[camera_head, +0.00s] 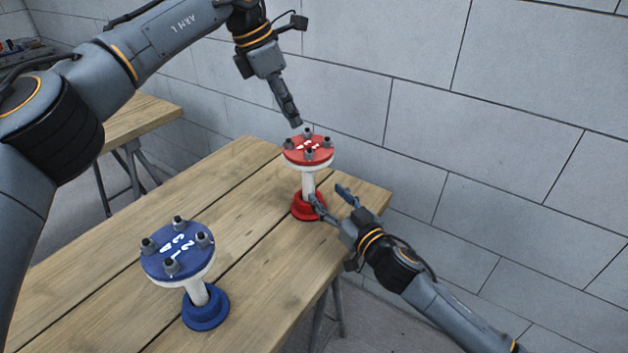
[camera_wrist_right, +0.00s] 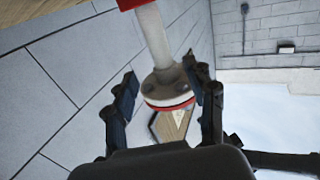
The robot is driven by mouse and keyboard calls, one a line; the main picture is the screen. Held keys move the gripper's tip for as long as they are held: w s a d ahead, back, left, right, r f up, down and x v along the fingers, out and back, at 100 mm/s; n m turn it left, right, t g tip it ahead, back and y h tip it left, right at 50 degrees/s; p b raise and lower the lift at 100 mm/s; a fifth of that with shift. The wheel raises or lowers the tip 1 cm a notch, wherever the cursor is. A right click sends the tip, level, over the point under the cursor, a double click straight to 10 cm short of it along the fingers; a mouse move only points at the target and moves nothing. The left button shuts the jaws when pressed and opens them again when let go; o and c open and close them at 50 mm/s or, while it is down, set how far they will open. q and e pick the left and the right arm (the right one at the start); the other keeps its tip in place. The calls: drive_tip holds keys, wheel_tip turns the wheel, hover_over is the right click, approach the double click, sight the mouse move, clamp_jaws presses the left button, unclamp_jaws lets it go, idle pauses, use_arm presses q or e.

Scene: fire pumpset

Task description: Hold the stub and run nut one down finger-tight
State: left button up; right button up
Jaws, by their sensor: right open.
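The red stub stands upright on the wooden table, with a red top flange (camera_head: 308,150), a white pipe (camera_head: 308,184) and a red base (camera_head: 301,208). Several grey nuts on bolts (camera_head: 308,133) stand on the flange, around white markings. My left gripper (camera_head: 295,122) points down just above the flange's far edge; its fingers overlap, so their opening is unclear. My right gripper (camera_head: 327,194) is open beside the pipe, one fingertip in front of the base. In the right wrist view, the pipe (camera_wrist_right: 154,35) and flange underside (camera_wrist_right: 167,84) appear between its spread fingers (camera_wrist_right: 168,92).
A similar blue stub (camera_head: 178,252) with several nuts stands at the table's front left. The table (camera_head: 130,215) is clear between the stubs. A grey block wall (camera_head: 500,110) runs behind and to the right. Another wooden table (camera_head: 145,117) stands at the left.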

sight(312, 179)
drive_tip(key=x, duration=0.9)
drive_tip(key=shift+w+a, duration=0.1)
drive_tip(key=shift+w, duration=0.1)
clamp_jaws()
idle(0.3)
